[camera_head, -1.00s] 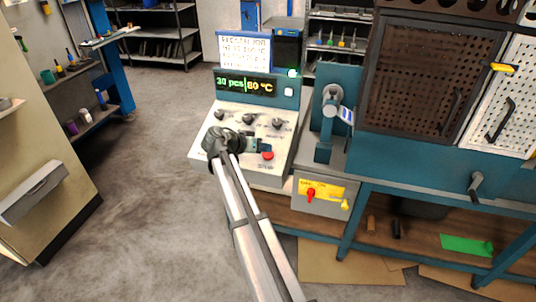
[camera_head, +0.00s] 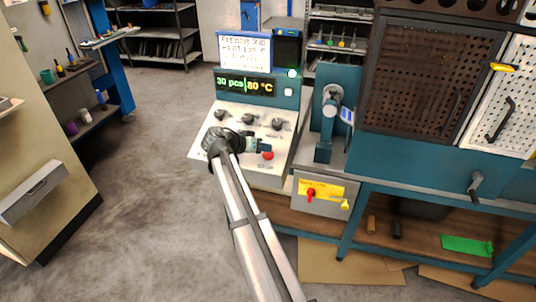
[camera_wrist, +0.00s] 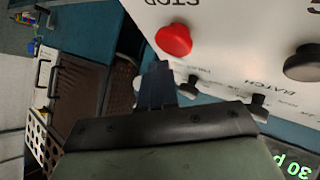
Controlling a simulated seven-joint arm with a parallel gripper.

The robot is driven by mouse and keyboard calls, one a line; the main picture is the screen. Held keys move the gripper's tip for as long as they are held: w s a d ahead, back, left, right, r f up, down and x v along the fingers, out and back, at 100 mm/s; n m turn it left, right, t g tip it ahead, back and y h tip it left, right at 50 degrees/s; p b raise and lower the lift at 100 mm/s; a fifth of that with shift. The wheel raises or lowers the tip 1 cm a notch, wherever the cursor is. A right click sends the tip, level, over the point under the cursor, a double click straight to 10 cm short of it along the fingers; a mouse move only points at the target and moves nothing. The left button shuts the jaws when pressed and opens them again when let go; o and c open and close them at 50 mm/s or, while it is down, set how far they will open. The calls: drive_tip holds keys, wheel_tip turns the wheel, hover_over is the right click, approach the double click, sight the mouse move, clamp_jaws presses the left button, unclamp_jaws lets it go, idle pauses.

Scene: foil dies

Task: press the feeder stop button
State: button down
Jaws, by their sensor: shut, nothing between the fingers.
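The red stop button (camera_head: 267,155) sits at the lower right of the light sloping control panel (camera_head: 208,154), with a printed label by it. In the wrist view the red button (camera_wrist: 174,40) is a round cap near the top, with its label upside down. My gripper (camera_head: 264,147) is over the panel, just above the button in the head picture. In the wrist view its shut fingertips (camera_wrist: 157,72) hold nothing and appear just below the button, with a small gap in the picture. I cannot tell their height above the panel.
Black knobs (camera_head: 249,124) line the panel above my gripper, below a display (camera_head: 246,86) reading 30 pcs and 80 °C. A lever press (camera_head: 325,110) stands close on the right. A yellow plate with a red switch (camera_head: 311,193) is below it.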

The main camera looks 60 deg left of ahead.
drive_tip(key=shift+w+a+f, duration=0.1)
drive_tip(key=shift+a+f, duration=0.05)
drive_tip(key=shift+f, duration=0.3)
drive_tip(key=shift+w+a+f, duration=0.1)
drive_tip(key=shift+f, duration=0.35)
idle(1.2)
drive_tip(key=shift+r, duration=0.1)
drive_tip(key=shift+s+d+r, duration=0.1)
drive_tip(key=shift+d+r, duration=0.05)
drive_tip(key=shift+r, duration=0.3)
drive_tip(key=shift+s+d+r, duration=0.1)
drive_tip(key=shift+r, duration=0.3)
drive_tip(key=r, duration=0.3)
drive_tip(key=s+d+r, duration=0.1)
drive_tip(key=shift+r, duration=0.35)
idle(0.4)
idle(0.8)
